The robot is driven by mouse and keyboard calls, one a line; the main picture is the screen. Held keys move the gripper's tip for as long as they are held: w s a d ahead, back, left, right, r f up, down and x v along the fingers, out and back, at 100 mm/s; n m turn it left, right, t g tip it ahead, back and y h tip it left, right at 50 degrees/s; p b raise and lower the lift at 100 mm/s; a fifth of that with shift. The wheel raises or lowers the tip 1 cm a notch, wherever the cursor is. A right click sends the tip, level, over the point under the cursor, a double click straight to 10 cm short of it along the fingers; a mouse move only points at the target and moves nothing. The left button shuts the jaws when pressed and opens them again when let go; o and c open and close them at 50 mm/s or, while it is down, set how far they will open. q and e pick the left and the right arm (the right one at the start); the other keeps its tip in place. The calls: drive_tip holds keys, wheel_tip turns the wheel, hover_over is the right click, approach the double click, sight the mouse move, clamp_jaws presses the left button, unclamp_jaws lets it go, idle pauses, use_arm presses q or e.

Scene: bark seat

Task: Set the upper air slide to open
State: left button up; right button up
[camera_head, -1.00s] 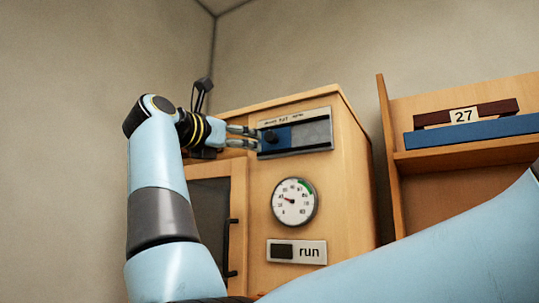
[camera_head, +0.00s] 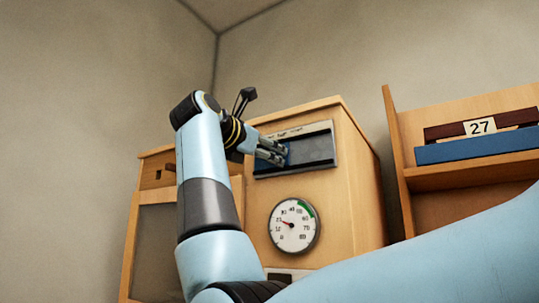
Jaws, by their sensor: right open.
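The upper air slide (camera_head: 312,151) is a grey-framed plate with a dark track, high on the front of the wooden cabinet. Its blue sliding part shows at the left end of the track, mostly behind my fingers. Small lettering runs along the top of the frame, too small to read. My right gripper (camera_head: 284,156) reaches in from the left, its fingers apart, over the blue part. The knob is hidden by the fingers, and I cannot tell whether they touch it. My left gripper is out of view.
A round dial (camera_head: 293,225) sits below the slide. A wooden block with a dark knob (camera_head: 170,168) is left of my arm. A shelf (camera_head: 468,175) with a blue bar and a "27" card stands to the right. My right arm crosses the lower view.

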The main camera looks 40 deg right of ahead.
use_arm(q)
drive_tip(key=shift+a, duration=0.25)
use_arm(e)
drive_tip(key=shift+a, duration=0.1)
drive_tip(key=shift+c, duration=1.1)
clamp_jaws()
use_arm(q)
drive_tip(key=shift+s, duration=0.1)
